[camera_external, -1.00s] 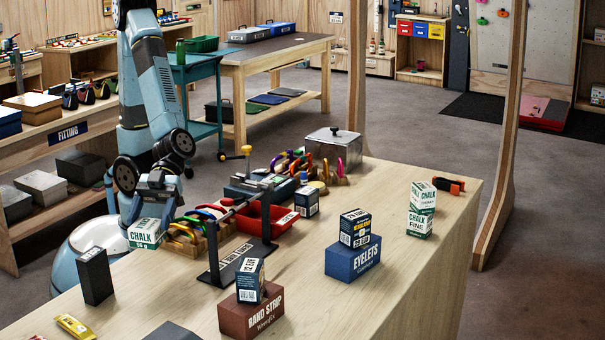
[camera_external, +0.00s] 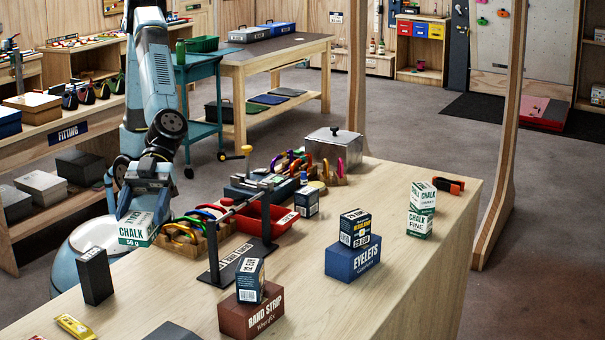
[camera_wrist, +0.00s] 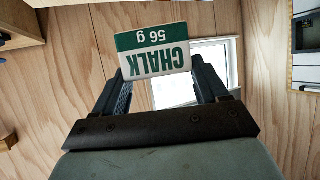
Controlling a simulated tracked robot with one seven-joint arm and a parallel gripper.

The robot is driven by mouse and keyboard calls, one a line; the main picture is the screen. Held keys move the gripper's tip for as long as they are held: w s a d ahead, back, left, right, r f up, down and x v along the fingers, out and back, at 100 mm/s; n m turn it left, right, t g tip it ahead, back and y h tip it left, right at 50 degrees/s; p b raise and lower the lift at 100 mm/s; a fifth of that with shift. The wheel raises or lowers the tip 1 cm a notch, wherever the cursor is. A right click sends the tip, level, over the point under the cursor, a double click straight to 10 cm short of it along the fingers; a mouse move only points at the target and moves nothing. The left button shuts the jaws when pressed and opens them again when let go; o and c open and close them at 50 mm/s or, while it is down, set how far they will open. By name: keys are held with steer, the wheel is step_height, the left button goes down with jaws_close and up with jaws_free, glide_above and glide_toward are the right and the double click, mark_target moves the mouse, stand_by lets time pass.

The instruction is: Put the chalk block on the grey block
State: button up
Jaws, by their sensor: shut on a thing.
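The chalk block (camera_external: 137,229) is a white and green box marked CHALK 56 g. My gripper (camera_external: 150,192) is shut on it and holds it at the left side of the workbench, left of the coloured carabiners. In the wrist view the chalk block (camera_wrist: 153,50) sits between the two finger ends of my gripper (camera_wrist: 160,80), its lettering upside down. A dark grey block (camera_external: 174,332) is cut off by the bottom edge of the external view. A darker, nearly black block (camera_external: 95,276) stands upright below the held chalk block. I cannot tell for certain which is the grey block.
Carabiners on a wooden rack (camera_external: 190,240) and a dark metal stand (camera_external: 236,262) are right of my gripper. Bare bench shows between the black block and the stand.

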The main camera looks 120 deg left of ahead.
mark_target(141, 226)
steer(key=w+d+r, duration=0.2)
steer(key=w+d, duration=0.1)
steer(key=shift+d+r, duration=0.1)
steer(key=shift+d, duration=0.1)
steer(key=shift+w+d, duration=0.2)
steer(key=shift+w, duration=0.1)
steer(key=w+d+f, duration=0.2)
steer(key=w+f, duration=0.1)
steer(key=w+d+f, duration=0.2)
steer(key=w+d, duration=0.1)
steer(key=w, duration=0.1)
steer(key=w+d+f, duration=0.2)
steer(key=w+f, duration=0.1)
steer(key=shift+w+d+f, duration=0.15)
steer(key=shift+d+f, duration=0.1)
steer(key=shift+f, duration=0.1)
steer(key=shift+w+d+f, duration=0.15)
steer(key=shift+w+f, duration=0.05)
steer(key=shift+f, duration=0.4)
steer(key=shift+w+d+f, duration=0.15)
steer(key=shift+f, duration=0.4)
steer(key=shift+a+f, duration=0.1)
steer(key=shift+f, duration=0.75)
steer(key=shift+f, duration=0.1)
steer(key=o, duration=1.1)
steer(key=shift+c, duration=0.2)
